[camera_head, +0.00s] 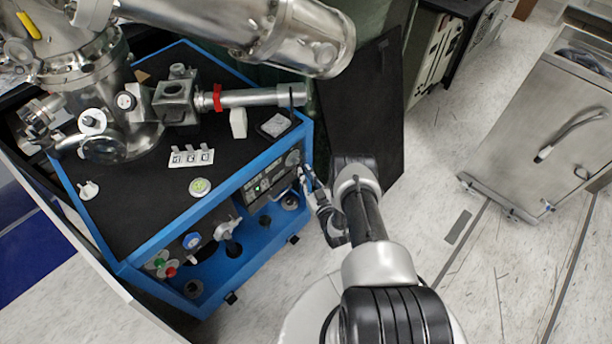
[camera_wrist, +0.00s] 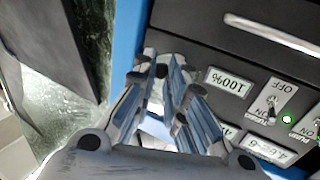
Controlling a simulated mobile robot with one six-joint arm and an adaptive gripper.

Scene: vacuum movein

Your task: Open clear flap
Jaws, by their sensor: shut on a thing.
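The black control panel (camera_head: 270,182) sits in the front of the blue cart, with a lit green indicator and a knob. In the wrist view, the panel (camera_wrist: 200,48) shows displays and ON/OFF switches. My gripper (camera_head: 308,176) is at the panel's right end in the head view. In the wrist view, my gripper (camera_wrist: 173,73) has its fingers close together over the panel's edge, beside a display reading 100%. It is shut on a small part there, mostly hidden by the fingers. I cannot make out the clear flap or tell whether this part is it.
The blue cart (camera_head: 130,262) carries steel vacuum chamber parts (camera_head: 95,60) on top. Valves and fittings sit on its lower shelf. A dark board (camera_head: 365,110) stands close behind my arm. A steel cabinet (camera_head: 550,125) is at right, with open floor (camera_head: 450,165) between.

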